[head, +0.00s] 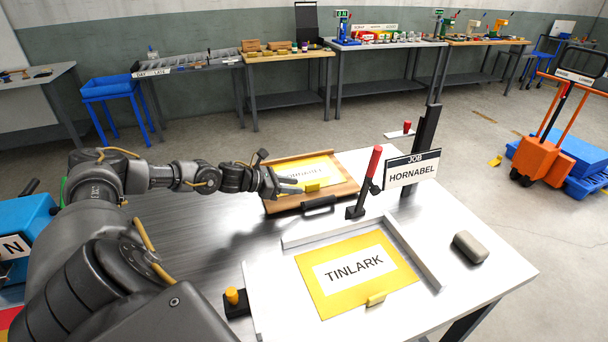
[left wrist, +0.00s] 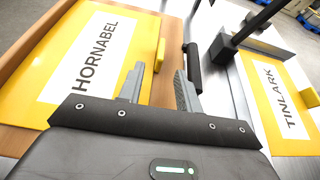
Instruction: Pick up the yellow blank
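One yellow blank (head: 312,172) with a white label lies in a wooden tray (head: 345,188) at the middle of the table; in the left wrist view this blank (left wrist: 120,30) reads HORNABEL. It has a raised yellow tab on one edge. A second yellow blank (head: 318,291), labelled TINLARK, lies flat inside a metal corner stop; it also shows at the right in the left wrist view (left wrist: 255,80). My left gripper (head: 292,187) is above the tray's left part, its fingers (left wrist: 160,90) apart with nothing between them. My right gripper is not in view.
A sign (head: 411,171) reads JOB HORNABEL on a dark post. A red-handled lever (head: 372,165) stands between tray and stop. A grey block (head: 470,247) lies at right and a yellow button (head: 232,296) sits at the front left. The table's left part is bare.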

